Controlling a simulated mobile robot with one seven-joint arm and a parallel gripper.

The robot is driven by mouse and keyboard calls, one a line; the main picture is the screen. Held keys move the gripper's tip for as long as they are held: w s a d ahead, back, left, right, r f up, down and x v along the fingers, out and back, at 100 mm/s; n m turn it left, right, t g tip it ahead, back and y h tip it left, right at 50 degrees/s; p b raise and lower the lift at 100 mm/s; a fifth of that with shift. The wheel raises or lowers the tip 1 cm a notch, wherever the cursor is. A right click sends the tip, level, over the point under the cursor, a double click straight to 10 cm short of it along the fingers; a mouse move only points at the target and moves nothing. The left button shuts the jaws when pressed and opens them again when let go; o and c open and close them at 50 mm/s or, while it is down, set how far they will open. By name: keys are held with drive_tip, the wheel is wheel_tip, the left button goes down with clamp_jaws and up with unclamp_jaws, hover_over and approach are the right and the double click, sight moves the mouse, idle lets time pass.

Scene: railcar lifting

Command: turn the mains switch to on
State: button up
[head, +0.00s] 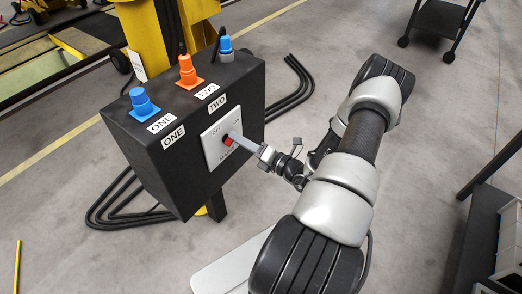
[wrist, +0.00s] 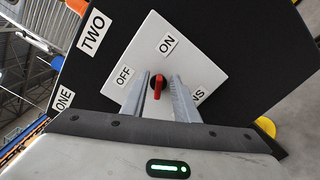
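The mains switch is a red handle (wrist: 158,87) on a black round base. It sits on a white plate (head: 222,137) on the front of a black control box (head: 190,170). In the wrist view the OFF label (wrist: 124,76) is left of the handle and the ON label (wrist: 168,43) above it. The handle lies roughly upright in that view; I cannot tell which end is its pointer. My gripper (wrist: 159,82) is open, one finger on each side of the handle, with visible gaps. The plate's lower label is partly hidden by a finger.
On the box top stand a blue knob (head: 142,104), an orange knob (head: 188,71) and another blue knob (head: 226,47), with ONE and TWO labels. A yellow post (head: 150,35) stands behind. Black cables (head: 110,210) lie on the floor. A dark trolley (head: 438,20) is at the upper right.

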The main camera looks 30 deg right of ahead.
drive_tip(key=p+v, duration=0.1)
drive_tip(key=v, duration=1.5)
drive_tip(key=shift+s, duration=0.2)
drive_tip(key=w+a+r+n+g+y, duration=0.3)
drive_tip(key=a+r+n+g+y, duration=0.4)
drive_tip(key=a+r+n+g, duration=0.65)
drive_tip(key=s+a+r+n+g+h, duration=0.2)
drive_tip(key=s+a+r+n+h, duration=0.25)
drive_tip(key=n, duration=0.65)
drive_tip(key=s+a+r+n+g+h, duration=0.2)
drive_tip(key=a+r+n+h, duration=0.4)
drive_tip(key=n, duration=0.5)
drive_tip(key=s+d+r+n+t+h+p, duration=0.1)
drive_tip(key=r+n+t+p, duration=0.2)
drive_tip(key=r+p, duration=0.5)
drive_tip(key=s+d+r+n+t+h+p, duration=0.1)
drive_tip(key=r+n+p, duration=0.4)
drive_tip(key=r, duration=1.2)
drive_tip(key=s+t+p, duration=0.1)
drive_tip(key=t+p, duration=0.1)
drive_tip(key=p, duration=0.1)
drive_tip(key=shift+n+h, duration=0.35)
